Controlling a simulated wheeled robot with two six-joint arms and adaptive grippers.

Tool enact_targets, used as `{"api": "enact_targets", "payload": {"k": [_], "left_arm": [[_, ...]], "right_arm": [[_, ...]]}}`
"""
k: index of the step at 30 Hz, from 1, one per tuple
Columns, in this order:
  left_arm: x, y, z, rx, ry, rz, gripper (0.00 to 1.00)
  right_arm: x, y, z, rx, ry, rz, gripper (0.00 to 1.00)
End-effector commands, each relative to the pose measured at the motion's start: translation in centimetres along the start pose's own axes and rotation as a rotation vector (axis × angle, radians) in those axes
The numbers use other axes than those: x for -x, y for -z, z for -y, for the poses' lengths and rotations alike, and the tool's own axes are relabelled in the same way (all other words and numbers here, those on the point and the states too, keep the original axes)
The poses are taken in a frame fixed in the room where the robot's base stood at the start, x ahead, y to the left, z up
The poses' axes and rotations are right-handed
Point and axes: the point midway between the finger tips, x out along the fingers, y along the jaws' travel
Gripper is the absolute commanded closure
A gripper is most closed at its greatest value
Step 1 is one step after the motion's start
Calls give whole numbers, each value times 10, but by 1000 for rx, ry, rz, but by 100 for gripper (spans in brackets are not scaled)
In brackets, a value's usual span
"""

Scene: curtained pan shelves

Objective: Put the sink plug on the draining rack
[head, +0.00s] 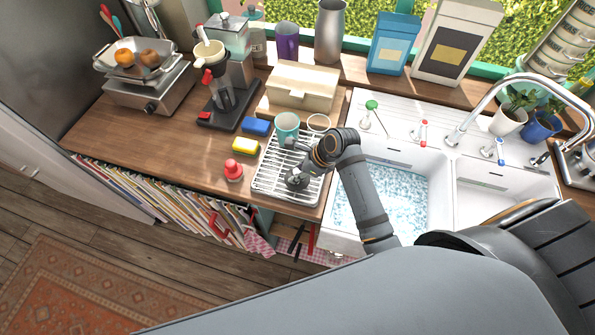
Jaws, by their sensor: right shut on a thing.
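The draining rack (267,184) is a pale wire rack on the counter just left of the sink. My right gripper (298,178) points down over the right part of the rack, shut on a small dark grey round thing, apparently the sink plug (296,183). The gripper hides most of it, and I cannot tell whether it touches the rack bars. A teal mug (287,124) stands at the rack's back end. My left gripper is not in view.
The left sink basin (441,197) holds bluish, foamy water; a second basin lies right of it. A yellow sponge (245,146), blue sponge (256,126) and red-topped item (233,170) sit left of the rack. A beige box (301,86) and the tap (500,88) stand behind.

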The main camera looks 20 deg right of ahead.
Motion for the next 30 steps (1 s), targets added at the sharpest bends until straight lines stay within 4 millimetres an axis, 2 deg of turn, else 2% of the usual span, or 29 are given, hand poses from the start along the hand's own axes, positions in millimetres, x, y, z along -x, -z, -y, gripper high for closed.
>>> {"api": "enact_targets", "payload": {"k": [3,4,9,22,26,30], "left_arm": [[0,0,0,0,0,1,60],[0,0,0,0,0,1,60],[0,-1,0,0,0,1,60],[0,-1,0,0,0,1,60],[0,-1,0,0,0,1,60],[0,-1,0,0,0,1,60]], "right_arm": [[-2,1,0,0,0,0,100],[-2,1,0,0,0,0,72],[-2,1,0,0,0,0,49],[-2,1,0,0,-1,-1,48],[-2,1,0,0,-1,-1,66],[-2,1,0,0,-1,0,67]]}}
